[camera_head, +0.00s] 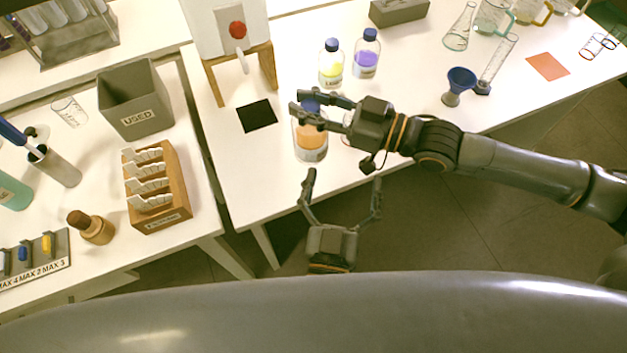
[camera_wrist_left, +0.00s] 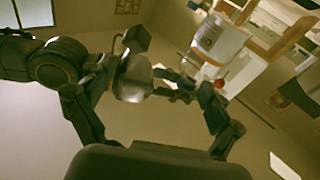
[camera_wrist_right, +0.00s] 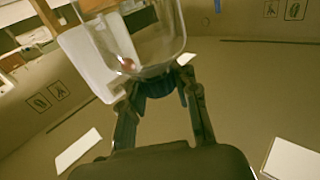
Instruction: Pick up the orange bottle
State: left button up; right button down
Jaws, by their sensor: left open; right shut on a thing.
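The orange bottle (camera_head: 311,143) has clear glass, orange contents, a pale label and a blue cap. It is upright near the table's front edge. My right gripper (camera_head: 297,102) reaches in from the right and is shut on its blue cap. In the right wrist view, a clear bottle (camera_wrist_right: 150,35) with a dark blue cap sits at the fingers; its contents do not show as orange there. I cannot tell whether the bottle touches the table. My left gripper (camera_head: 344,178) is open and empty, just in front of the table edge, below the bottle.
A yellow bottle (camera_head: 331,65) and a purple bottle (camera_head: 366,55) stand behind. A dark square (camera_head: 257,115) lies left of the orange bottle. A blue funnel (camera_head: 460,82) and glassware stand to the right. A grey USED bin (camera_head: 137,100) and a wooden rack (camera_head: 160,190) are left.

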aim_at(310, 126)
pick_arm(q)
jog(key=a+r+n+g+y, duration=0.1)
jog(key=a+n+y, duration=0.1)
jog(key=a+y, duration=0.25)
pick_arm(e)
jog(key=shift+r, duration=0.1)
pick_arm(q)
jog(key=w, duration=1.1)
jog(key=shift+w+a+r, duration=0.1)
jog(key=shift+a, duration=0.05)
jog(key=c, duration=1.4)
jog(key=shift+c, duration=1.1)
pick_arm(e)
jog(key=c, duration=1.4)
grip_release()
jog(key=o, duration=0.5)
